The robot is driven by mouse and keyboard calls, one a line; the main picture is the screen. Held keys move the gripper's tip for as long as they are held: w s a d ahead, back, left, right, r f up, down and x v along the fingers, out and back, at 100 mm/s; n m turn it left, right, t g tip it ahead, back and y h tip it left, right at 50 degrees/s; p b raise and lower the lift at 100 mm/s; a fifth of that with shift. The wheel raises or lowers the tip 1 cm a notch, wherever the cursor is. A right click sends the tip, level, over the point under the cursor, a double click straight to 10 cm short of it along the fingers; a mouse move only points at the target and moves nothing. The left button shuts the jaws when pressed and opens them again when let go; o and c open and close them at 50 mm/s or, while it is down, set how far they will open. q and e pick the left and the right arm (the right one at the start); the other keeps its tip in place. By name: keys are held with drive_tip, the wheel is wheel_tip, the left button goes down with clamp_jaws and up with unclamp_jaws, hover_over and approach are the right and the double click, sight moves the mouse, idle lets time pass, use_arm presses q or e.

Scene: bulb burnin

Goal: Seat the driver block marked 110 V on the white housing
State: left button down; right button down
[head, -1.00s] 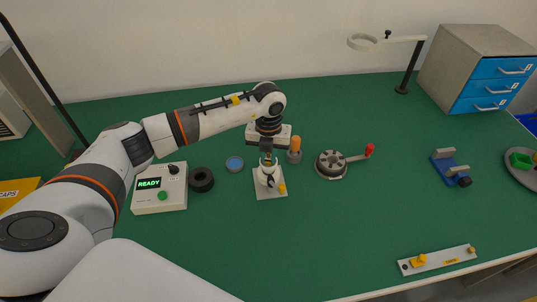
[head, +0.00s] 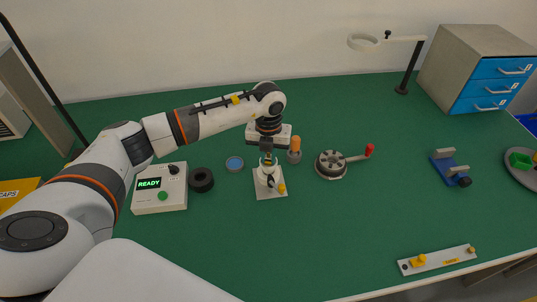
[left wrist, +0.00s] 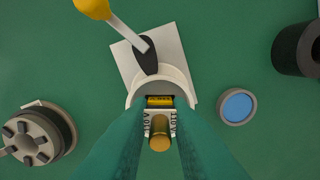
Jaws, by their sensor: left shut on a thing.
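The white housing (head: 267,178) stands on its pale base plate on the green table, below my left gripper. In the left wrist view its round white rim (left wrist: 160,84) surrounds the far end of the driver block. My left gripper (head: 267,155) points down over the housing and is shut on the driver block. The left wrist view shows the block (left wrist: 174,119) between the teal fingers, with 110 V lettering, a yellow label and a brass cylinder on it. The fingers hide its sides, and I cannot tell how deep it sits. My right gripper is out of view.
A control box (head: 160,190) reading READY and a black ring (head: 201,180) lie to the left. A blue-topped disc (head: 234,164), an orange-topped post (head: 295,147) and a round fixture with a red-handled lever (head: 331,164) stand close by. The front middle of the table is clear.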

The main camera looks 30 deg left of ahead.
use_arm(q)
drive_tip(key=c, duration=1.3)
unclamp_jaws()
drive_tip(key=shift+o, duration=0.2)
wheel_tip(320, 180, up, 12)
drive_tip(key=b, duration=0.1)
drive_tip(key=shift+b, duration=0.4)
